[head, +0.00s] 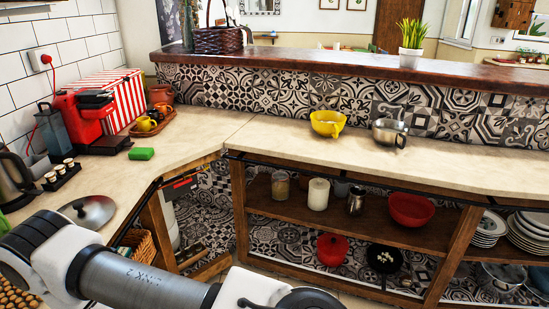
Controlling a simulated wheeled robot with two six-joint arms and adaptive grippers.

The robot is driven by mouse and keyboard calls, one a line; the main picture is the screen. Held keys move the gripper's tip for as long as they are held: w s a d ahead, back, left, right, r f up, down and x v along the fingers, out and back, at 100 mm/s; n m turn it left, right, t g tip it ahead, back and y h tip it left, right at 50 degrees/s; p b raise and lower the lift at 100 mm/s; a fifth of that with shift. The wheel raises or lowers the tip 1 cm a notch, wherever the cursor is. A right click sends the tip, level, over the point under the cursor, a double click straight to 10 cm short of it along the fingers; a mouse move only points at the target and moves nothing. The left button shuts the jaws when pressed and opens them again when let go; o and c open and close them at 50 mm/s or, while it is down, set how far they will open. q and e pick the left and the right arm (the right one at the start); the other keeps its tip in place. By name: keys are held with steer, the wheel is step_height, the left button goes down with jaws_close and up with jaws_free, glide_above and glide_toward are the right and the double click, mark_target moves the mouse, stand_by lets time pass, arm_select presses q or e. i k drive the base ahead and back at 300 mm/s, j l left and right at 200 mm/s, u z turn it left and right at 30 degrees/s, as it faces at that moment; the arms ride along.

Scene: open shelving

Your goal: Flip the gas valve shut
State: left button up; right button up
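I cannot make out a gas valve for certain. A white rounded object (171,222), possibly a gas cylinder, stands partly hidden under the left counter, behind a wooden post. A small red and dark item (180,186) shows just under the counter's edge near it; I cannot tell what it is. My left arm crosses the bottom left of the head view, in front of the left counter. Its gripper is outside the picture. No part of my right gripper shows.
The beige counter (205,140) holds a red coffee machine (82,118), a green sponge (141,154), a pot lid (87,211), a yellow bowl (327,123) and a metal pot (390,133). Open shelves (345,222) below hold jars, bowls and pans. A wooden post (158,228) borders the left opening.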

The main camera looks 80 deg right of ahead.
mark_target(188, 180)
steer(key=z, duration=1.85)
